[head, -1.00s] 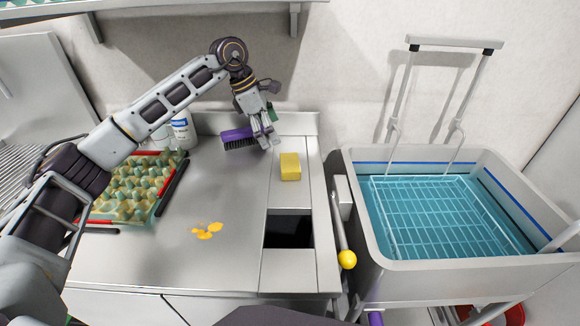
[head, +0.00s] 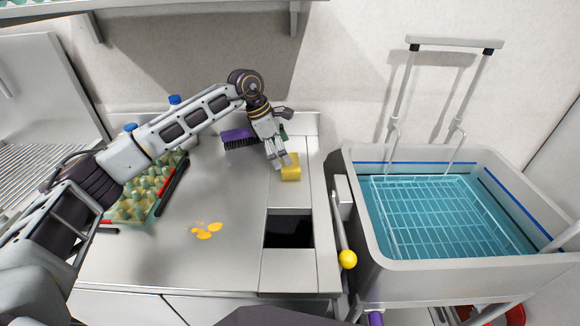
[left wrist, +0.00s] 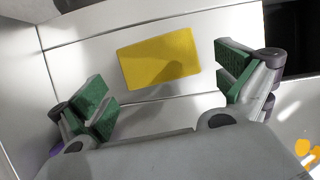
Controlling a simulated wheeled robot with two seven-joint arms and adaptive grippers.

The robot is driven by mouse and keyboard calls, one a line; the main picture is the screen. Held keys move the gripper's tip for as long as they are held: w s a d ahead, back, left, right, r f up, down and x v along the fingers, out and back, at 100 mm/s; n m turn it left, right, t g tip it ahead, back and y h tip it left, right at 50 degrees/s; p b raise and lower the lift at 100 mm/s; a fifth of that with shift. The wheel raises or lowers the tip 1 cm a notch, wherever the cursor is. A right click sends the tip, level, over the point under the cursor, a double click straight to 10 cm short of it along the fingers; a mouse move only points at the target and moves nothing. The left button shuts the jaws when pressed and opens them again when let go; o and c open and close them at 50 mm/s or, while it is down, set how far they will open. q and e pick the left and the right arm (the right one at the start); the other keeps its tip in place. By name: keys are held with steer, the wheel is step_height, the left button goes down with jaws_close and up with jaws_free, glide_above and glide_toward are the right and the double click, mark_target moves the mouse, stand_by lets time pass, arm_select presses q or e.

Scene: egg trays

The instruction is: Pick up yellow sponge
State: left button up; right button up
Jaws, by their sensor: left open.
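The yellow sponge (head: 291,173) lies on the steel counter, on the strip behind the dark square opening. In the left wrist view the sponge (left wrist: 159,60) lies between and a little beyond the two green-padded fingers, not touching them. My left gripper (head: 280,164) is just above the sponge's back left edge, covering a small part of it. Its fingers (left wrist: 163,90) are spread wide and empty in the left wrist view. My right gripper is not in view.
A purple brush (head: 238,137) lies behind and left of my left gripper. An egg tray (head: 145,195) sits at the left under my arm. Orange-yellow spills (head: 206,231) are on the counter. A blue-tinted basin with a wire rack (head: 435,262) stands at the right.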

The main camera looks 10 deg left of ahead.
mark_target(293, 172)
arm_select(q)
steer(key=shift+d+x, duration=0.2)
steer(key=shift+x, duration=2.4)
steer(key=shift+w+r, duration=0.1)
steer(key=shift+w, duration=0.1)
steer(key=c, duration=0.7)
